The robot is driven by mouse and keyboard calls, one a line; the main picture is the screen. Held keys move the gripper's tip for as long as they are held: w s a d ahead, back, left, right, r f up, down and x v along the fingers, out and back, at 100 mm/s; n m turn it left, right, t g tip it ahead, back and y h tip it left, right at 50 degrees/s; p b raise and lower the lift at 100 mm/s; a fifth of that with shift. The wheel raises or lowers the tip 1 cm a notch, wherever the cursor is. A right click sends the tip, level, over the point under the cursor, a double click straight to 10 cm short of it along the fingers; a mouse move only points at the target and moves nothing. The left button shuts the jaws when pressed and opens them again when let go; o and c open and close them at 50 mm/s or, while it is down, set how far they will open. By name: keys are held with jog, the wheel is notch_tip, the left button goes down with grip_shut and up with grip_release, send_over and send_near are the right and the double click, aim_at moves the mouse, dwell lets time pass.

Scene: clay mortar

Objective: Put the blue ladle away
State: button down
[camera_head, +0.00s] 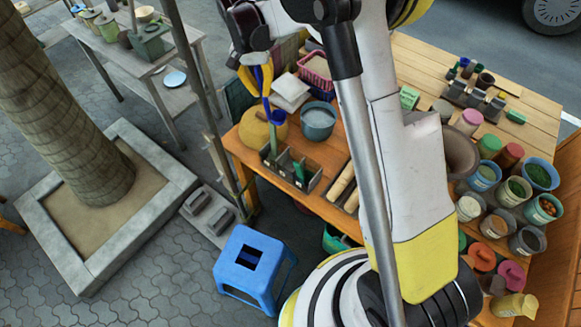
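The blue ladle (277,117) hangs near upright, its bowl end low and its thin handle running up between the yellow fingers of my gripper (256,80). My gripper appears shut on the upper handle, though the grip is small in view. The ladle is in front of a round tan pot-like object and left of a blue-grey bowl of pale material (318,121). Below it on the wooden table (331,151) stands a grey compartment box (312,184) with upright green things in it. Whether the ladle touches anything there cannot be told.
My arm crosses the middle and hides part of the table. Pale rollers (342,181) lie right of the box. Several colourful tubs (483,178) crowd the right side. A blue stool (252,265) stands in front, and a thin pole (207,110) rises at the table's left.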

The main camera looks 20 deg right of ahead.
dwell(0.4)
jog(key=s+d+f+n+t+b, duration=0.2)
jog(key=s+d+f+n+b, duration=0.2)
jog(key=s+f+n+b, duration=0.65)
notch_tip(320, 180, down, 13)
jog(key=w+n+b, duration=0.1)
jog(key=b, duration=0.7)
jog(key=shift+w+r+n, duration=0.15)
jog(key=shift+w+n, duration=0.05)
jog(key=shift+n, duration=0.15)
jog(key=shift+d, duration=0.1)
jog(key=c, duration=1.5)
grip_release()
jog(key=shift+c, duration=0.2)
notch_tip(320, 180, up, 8)
jog(key=shift+s+a, duration=0.45)
